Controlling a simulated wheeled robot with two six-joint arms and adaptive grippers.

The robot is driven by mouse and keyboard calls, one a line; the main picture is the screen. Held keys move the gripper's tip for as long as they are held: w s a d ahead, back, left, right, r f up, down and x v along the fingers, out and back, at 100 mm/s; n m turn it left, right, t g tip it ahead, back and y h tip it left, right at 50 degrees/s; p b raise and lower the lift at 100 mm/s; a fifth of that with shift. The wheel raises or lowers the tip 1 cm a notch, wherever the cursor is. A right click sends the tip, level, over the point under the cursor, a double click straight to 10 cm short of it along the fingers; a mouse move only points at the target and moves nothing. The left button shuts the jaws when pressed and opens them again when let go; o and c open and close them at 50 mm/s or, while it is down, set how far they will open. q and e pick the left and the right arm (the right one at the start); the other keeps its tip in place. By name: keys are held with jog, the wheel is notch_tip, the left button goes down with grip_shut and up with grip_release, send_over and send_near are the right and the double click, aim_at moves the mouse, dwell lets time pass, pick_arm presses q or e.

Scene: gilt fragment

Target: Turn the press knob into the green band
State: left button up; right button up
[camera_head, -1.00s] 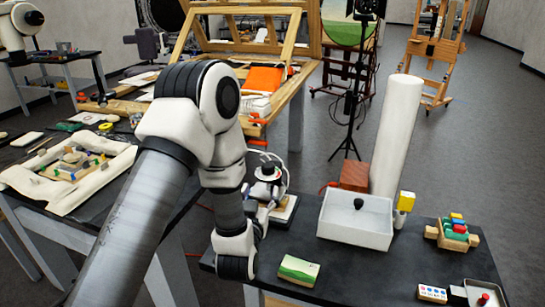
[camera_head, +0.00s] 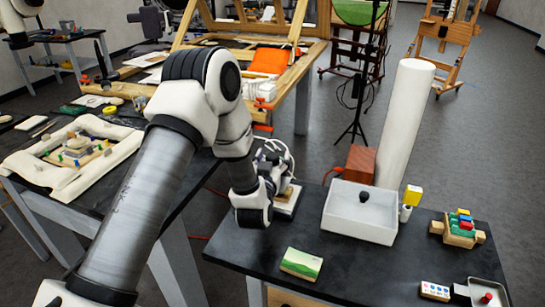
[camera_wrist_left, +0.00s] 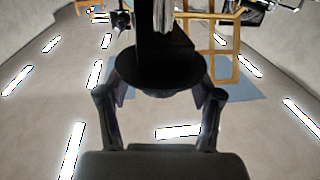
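The press (camera_head: 288,200) stands at the left end of the black table, partly hidden behind my left wrist. My left gripper (camera_head: 272,178) is at the press in the head view, its fingers mostly hidden. In the left wrist view, a dark round disc (camera_wrist_left: 155,78) on a thick shaft, apparently the press knob, lies between the fingertips of my left gripper (camera_wrist_left: 158,92). The fingers are spread wide, one on each side of the disc; whether they touch it is unclear. I cannot make out the green band or a pointer. My right gripper is not in view.
Right of the press are a white tray (camera_head: 335,222) with a dark knob-like piece, a brown block (camera_head: 360,165), and a tall white roll (camera_head: 402,125). A green-topped box (camera_head: 301,263) lies in front. The left table holds a padded frame (camera_head: 40,175).

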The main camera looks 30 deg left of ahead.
pick_arm(q)
jog(key=c, duration=1)
